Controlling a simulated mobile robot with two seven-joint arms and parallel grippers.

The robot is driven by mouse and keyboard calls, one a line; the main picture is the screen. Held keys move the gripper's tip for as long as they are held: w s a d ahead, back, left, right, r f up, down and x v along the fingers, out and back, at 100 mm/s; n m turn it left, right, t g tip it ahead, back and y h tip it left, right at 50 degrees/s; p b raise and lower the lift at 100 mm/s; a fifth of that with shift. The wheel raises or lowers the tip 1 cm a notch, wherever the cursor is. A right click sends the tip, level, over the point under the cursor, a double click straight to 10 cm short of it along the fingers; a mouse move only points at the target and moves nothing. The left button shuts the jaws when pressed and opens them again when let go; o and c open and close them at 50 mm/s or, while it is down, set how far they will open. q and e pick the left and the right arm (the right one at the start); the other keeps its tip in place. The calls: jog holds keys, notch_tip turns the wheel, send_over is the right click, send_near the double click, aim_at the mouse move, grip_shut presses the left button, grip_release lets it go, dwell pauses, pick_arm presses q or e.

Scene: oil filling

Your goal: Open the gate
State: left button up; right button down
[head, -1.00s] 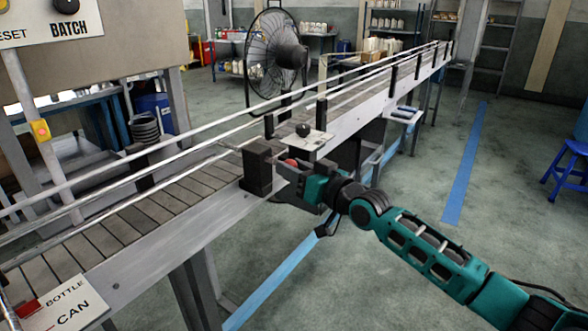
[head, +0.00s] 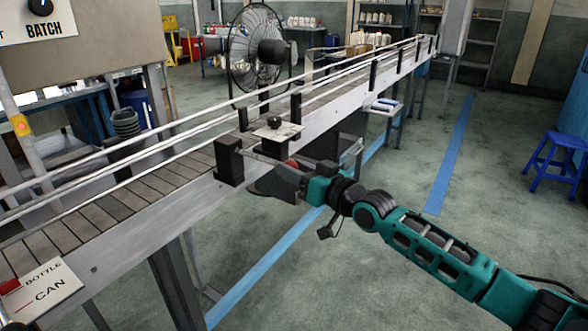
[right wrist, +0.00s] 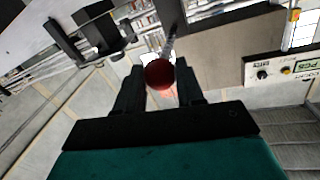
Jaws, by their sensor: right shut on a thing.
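The gate is a thin rod with a round red knob at its end, set at a black block (head: 229,161) on the near side of the conveyor. My right gripper (head: 280,178) is beside the block, on its right. It is shut on the red knob, which shows between the fingers in the right wrist view (right wrist: 159,74). In the head view the fingers partly hide the knob, and a stretch of rod shows between block and gripper. No rod is clearly visible across the belt beside the block. My left gripper is not in view.
The conveyor (head: 110,207) runs from near left to far right, with guide rails along it. A small plate with a black knob (head: 276,126) sits just behind the block. A black fan (head: 257,52) stands beyond. The floor to the right is clear up to a blue stool (head: 556,160).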

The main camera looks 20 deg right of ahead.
jog(key=c, duration=0.7)
grip_release()
jog(key=shift+p+v, duration=0.45)
jog(key=shift+v, duration=5.95)
jog(key=s+a+f+g+h, duration=0.1)
jog(key=s+a+f+h, duration=0.1)
jog(key=s+f, duration=0.4)
jog(key=s+a+f+g+h, duration=0.2)
jog(key=s+f, duration=0.4)
jog(key=f, duration=0.5)
jog(key=s+a+f+g+h+p, duration=0.1)
jog(key=s+a+f+g+h, duration=0.1)
jog(key=s+a+f, duration=0.2)
jog(key=shift+s+f+m, duration=0.1)
jog(key=shift+s+f, duration=0.4)
jog(key=shift+f, duration=0.3)
jog(key=shift+s+f+m, duration=0.1)
jog(key=shift+s+f, duration=0.45)
jog(key=shift+f, duration=0.3)
jog(key=shift+s+f+m, duration=0.1)
jog(key=shift+s+f, duration=0.4)
jog(key=shift+f, duration=0.3)
